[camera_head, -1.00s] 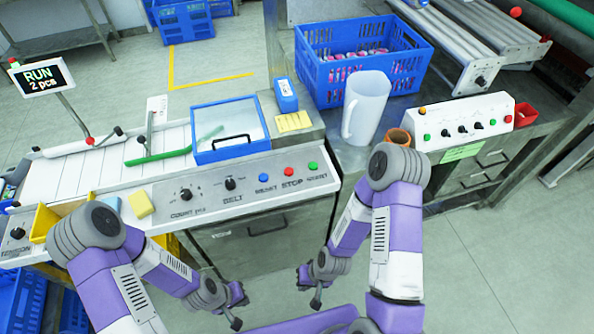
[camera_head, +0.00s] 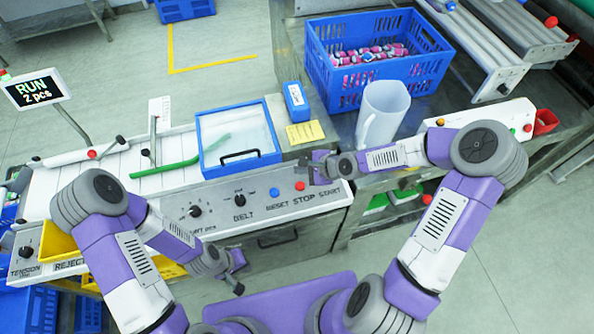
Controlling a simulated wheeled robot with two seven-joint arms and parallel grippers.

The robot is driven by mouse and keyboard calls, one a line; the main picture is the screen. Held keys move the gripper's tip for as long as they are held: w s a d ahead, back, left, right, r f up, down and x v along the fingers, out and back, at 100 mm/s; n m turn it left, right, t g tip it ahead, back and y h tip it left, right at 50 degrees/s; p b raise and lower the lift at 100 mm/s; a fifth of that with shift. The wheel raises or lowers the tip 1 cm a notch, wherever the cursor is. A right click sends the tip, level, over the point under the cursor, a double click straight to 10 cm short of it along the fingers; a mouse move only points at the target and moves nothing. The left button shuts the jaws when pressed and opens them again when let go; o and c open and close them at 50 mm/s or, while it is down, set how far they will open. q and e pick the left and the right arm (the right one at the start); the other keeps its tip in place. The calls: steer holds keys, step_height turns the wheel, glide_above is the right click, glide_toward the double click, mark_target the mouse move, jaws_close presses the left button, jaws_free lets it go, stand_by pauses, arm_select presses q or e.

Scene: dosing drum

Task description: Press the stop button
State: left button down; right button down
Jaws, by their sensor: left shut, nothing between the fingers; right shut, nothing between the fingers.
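The red stop button (camera_head: 300,186) sits on the front control panel (camera_head: 345,197) of the machine, above its STOP label. The blue reset button (camera_head: 274,192) is to its left. The green start button at its right is hidden by my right gripper. My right gripper (camera_head: 308,168) is shut and empty, just above and to the right of the stop button, and I cannot tell whether it touches the panel. My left gripper (camera_head: 238,276) is shut and empty, low in front of the machine, away from the panel. The display (camera_head: 37,90) reads RUN, 2 pcs.
A blue-framed clear lid (camera_head: 238,140) lies behind the buttons. A blue box (camera_head: 296,101), a yellow note (camera_head: 305,132) and a white jug (camera_head: 382,115) stand nearby. A blue crate (camera_head: 378,85) is behind.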

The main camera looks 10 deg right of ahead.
steer(key=shift+w+d+r, duration=0.2)
steer(key=shift+w+r, duration=0.05)
steer(key=shift+r, duration=0.2)
steer(key=shift+s, duration=0.1)
steer(key=shift+f, duration=0.1)
steer(key=b, duration=0.8)
glide_above(302, 187)
step_height(302, 187, down, 8)
steer(key=shift+r, duration=0.2)
steer(key=shift+f, duration=0.5)
steer(key=shift+f, duration=0.15)
stand_by(0.8)
steer(key=shift+f, duration=0.3)
